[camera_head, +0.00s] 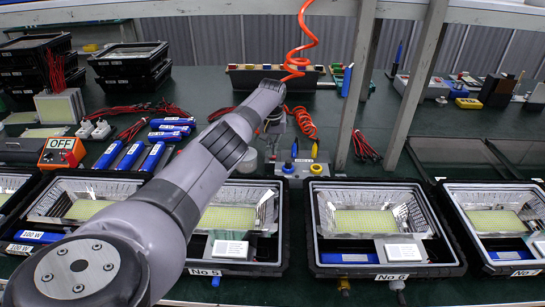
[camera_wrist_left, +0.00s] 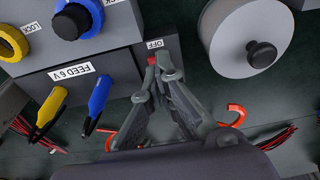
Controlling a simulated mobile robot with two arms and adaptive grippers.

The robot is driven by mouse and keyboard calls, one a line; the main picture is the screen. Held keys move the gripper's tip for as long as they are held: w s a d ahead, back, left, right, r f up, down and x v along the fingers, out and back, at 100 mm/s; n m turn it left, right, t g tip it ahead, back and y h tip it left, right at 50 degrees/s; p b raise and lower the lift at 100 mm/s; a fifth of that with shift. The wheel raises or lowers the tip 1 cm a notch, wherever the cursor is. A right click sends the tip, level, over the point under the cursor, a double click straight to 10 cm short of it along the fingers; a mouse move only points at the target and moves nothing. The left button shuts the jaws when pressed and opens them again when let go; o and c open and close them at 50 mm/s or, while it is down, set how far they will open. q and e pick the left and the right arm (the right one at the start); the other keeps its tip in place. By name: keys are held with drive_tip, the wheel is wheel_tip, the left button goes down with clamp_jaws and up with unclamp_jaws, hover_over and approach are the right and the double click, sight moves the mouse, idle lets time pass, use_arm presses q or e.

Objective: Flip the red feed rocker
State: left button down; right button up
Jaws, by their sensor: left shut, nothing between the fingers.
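The red feed rocker (camera_wrist_left: 152,60) shows in the left wrist view as a small red patch beside an OFF label on a grey box (camera_wrist_left: 120,62), which also carries a FEED 6 V label. My left gripper (camera_wrist_left: 157,74) is shut and empty, its fingertips right at the rocker and hiding part of it. I cannot tell if they touch. In the head view, my left gripper (camera_head: 272,130) is mostly hidden by its own arm, behind the grey feed box (camera_head: 300,170). The rocker cannot be made out there. My right gripper is not in view.
In the wrist view, a yellow plug (camera_wrist_left: 48,108), a blue plug (camera_wrist_left: 97,100) and a grey spool (camera_wrist_left: 245,40) are close by. In the head view, floodlight housings (camera_head: 384,270) line the front, and an orange OFF box (camera_head: 62,152) sits left. A slanted grey post (camera_head: 390,90) stands right of the gripper.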

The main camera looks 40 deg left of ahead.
use_arm(q)
drive_tip(key=shift+f+b, duration=0.45)
drive_tip(key=shift+f, duration=0.2)
wheel_tip(320, 180, up, 7)
drive_tip(key=p, duration=0.7)
idle(0.4)
drive_tip(key=shift+r, duration=0.1)
idle(0.3)
